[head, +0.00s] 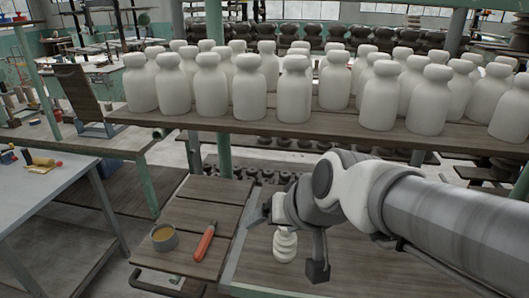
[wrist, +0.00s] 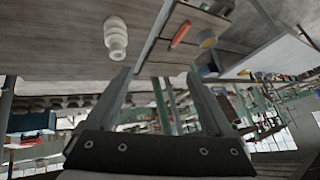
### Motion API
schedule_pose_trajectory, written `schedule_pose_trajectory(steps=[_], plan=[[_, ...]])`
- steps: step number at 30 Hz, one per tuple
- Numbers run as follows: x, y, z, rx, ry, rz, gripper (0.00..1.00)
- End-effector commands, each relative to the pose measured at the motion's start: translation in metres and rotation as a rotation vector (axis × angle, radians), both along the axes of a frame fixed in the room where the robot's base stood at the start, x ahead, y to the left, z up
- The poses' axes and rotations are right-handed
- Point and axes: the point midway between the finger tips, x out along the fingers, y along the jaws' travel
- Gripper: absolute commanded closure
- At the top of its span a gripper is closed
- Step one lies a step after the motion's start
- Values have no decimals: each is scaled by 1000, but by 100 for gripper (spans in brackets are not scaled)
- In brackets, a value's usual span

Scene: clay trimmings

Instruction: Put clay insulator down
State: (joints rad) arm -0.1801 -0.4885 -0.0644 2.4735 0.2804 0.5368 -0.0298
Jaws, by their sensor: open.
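The white ribbed clay insulator (head: 284,246) stands upright on a wooden tabletop (head: 370,270), just below and beside my arm's end in the head view. In the wrist view the insulator (wrist: 116,40) shows upper left, beyond the left fingertip and apart from both fingers. My gripper (wrist: 158,73) is open, with nothing between its two fingers. In the head view my arm hides part of the tabletop, and the fingers are hard to make out.
A red-handled tool (head: 204,242) and a small round tub (head: 164,238) lie on the wooden boards to the left. A shelf (head: 340,124) crowded with white bottle-shaped pieces (head: 294,90) runs behind my arm. A grey table (head: 50,185) stands at far left.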

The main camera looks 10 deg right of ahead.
Motion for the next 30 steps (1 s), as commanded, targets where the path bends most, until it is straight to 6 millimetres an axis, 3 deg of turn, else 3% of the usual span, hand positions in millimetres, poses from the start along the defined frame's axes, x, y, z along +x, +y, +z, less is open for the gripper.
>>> schedule_pose_trajectory(steps=[3, 6, 10, 30], plan=[[-38, -31, 9, -113, 33, 8, 13], [-62, -51, 11, -193, 69, 0, 13], [-81, -66, 11, -255, 100, -14, 13], [-86, -69, 11, -271, 111, -17, 13]])
